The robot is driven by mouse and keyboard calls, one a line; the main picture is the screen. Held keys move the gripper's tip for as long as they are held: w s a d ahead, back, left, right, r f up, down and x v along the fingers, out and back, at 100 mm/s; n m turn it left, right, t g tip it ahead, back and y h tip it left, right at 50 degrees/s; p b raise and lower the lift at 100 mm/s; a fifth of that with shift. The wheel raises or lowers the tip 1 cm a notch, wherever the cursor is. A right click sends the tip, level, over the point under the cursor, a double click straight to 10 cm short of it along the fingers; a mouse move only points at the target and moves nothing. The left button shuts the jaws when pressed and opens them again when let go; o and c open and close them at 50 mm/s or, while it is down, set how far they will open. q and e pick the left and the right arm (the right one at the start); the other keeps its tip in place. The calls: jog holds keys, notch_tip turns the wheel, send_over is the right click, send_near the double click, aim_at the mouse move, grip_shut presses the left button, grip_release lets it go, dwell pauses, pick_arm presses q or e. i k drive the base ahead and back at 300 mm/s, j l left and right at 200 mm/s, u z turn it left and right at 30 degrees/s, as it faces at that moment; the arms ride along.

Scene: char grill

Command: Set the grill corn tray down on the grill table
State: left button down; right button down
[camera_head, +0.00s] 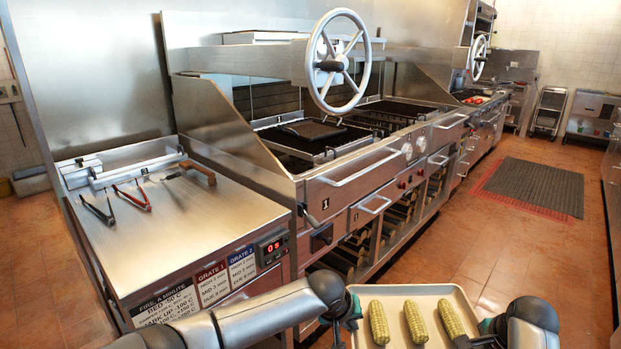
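The corn tray (428,291) is pale and shallow, at the bottom of the view, with three yellow corn cobs (416,322) lying side by side in it. My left gripper (354,312) is at the tray's left edge and looks shut on it. My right gripper (487,328) is at the tray's right edge and looks shut on it; the fingers are partly hidden. The tray is held in front of the grill, right of the steel grill table (190,233). The tray's near edge is cut off by the frame.
Red-handled tongs (133,196), black tongs (97,209) and a wooden-handled tool (195,172) lie at the table's back. Its front half is bare. The char grill (310,134) with its handwheel (338,64) stands beyond. A floor mat (535,185) lies right; open floor surrounds it.

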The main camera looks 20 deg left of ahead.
aim_at(191, 223)
jog(key=k+u, duration=0.1)
jog(key=u, duration=0.3)
jog(key=k+u, duration=0.1)
jog(key=u, duration=0.3)
jog(key=k+j+u, duration=0.1)
jog(key=u, duration=0.3)
jog(key=k+j+u, duration=0.1)
jog(key=u, duration=0.3)
